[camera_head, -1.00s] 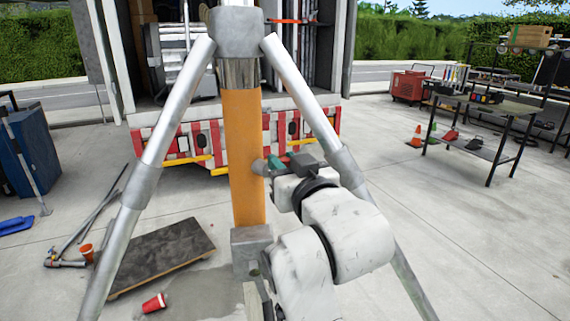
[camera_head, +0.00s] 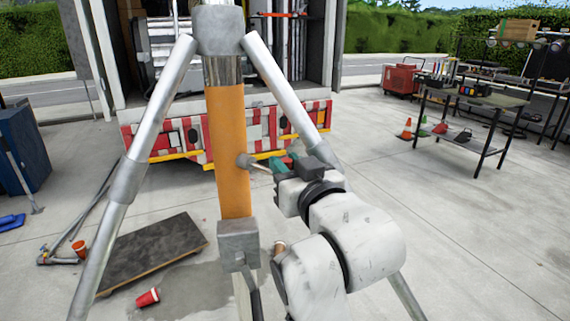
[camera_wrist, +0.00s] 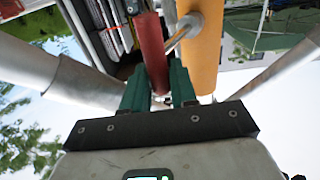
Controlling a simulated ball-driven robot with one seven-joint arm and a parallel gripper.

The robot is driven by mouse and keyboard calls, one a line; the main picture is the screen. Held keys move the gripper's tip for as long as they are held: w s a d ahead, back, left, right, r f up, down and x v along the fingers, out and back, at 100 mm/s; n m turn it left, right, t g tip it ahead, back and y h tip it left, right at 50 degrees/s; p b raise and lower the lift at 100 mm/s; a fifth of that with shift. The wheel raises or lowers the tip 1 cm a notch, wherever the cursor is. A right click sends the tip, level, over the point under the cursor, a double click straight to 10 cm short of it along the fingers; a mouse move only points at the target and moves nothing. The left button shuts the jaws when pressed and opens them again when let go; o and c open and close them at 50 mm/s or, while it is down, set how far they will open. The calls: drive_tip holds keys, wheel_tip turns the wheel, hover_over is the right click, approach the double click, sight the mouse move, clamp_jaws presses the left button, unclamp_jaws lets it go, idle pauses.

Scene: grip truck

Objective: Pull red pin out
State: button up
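My gripper (camera_head: 282,165) is to the right of the orange column (camera_head: 230,150) in the head view. In the wrist view its green fingers (camera_wrist: 158,85) are shut on the red handle of the pin (camera_wrist: 152,45). A little red also shows at the fingers in the head view (camera_head: 288,160). A thin metal shaft (camera_wrist: 177,39) runs from the red handle to a grey knob (camera_wrist: 190,22) on the column's side. The handle stands clear of the column. I cannot tell whether the shaft's end is still inside the knob.
Silver legs (camera_head: 150,125) flank the column, close to my arm. A truck (camera_head: 175,135) with a red and white striped rear stands behind. A dark board (camera_head: 155,250) and a red cup (camera_head: 148,298) lie at lower left. The floor at right is open up to a table (camera_head: 470,97).

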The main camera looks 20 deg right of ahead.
drive_tip(key=shift+o, duration=1.3)
drive_tip(key=shift+s+d, duration=0.1)
drive_tip(key=shift+d, duration=0.05)
drive_tip(key=s+p, duration=0.6)
drive_tip(key=s, duration=0.4)
drive_tip(key=shift+s+a, duration=0.2)
drive_tip(key=shift+s, duration=0.15)
